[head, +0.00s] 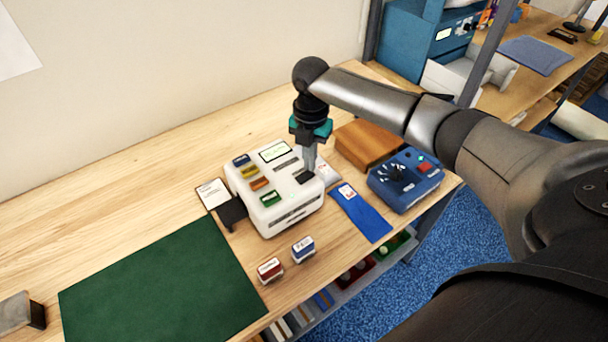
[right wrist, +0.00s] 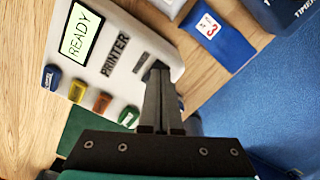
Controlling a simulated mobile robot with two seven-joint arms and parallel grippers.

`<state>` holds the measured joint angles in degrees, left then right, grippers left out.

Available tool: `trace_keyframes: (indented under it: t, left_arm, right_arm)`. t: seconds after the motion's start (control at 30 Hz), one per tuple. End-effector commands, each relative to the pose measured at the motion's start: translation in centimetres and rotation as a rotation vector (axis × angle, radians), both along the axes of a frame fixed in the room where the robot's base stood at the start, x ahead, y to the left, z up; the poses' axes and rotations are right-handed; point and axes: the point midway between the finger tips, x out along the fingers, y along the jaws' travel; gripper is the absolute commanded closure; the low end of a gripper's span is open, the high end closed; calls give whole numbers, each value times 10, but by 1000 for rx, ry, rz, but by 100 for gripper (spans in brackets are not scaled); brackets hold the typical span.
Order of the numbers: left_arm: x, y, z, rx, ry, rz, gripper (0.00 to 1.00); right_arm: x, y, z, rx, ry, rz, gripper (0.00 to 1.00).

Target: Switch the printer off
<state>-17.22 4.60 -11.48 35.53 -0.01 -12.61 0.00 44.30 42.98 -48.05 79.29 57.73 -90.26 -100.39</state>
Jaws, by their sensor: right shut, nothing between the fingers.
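The printer (head: 290,213) is a white box on the wooden table. Its lit screen (right wrist: 79,34) reads READY in the right wrist view. Blue, yellow, orange and green buttons run along one side of its top, the green button (head: 271,198) nearest the front. A dark switch-like part (head: 305,178) sits near the top's right edge. My right gripper (head: 308,173) points down over that part, shut and empty. In the right wrist view its fingertips (right wrist: 158,70) cover most of the dark part; whether they touch it I cannot tell. My left gripper is not in view.
A blue device with a dial (head: 405,182), a brown box (head: 368,143) and a blue strip labelled 3 (head: 360,212) lie right of the printer. A green mat (head: 165,285) and two small labelled blocks (head: 303,248) are in front. The table's back left is clear.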

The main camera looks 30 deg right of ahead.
Motion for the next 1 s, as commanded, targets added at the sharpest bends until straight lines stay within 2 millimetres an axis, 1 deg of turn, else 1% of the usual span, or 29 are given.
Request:
trace_keyframes:
  t: [1.0]
  left_arm:
    - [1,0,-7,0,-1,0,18]
  right_arm:
    - [0,0,-16,1,1,1,100]
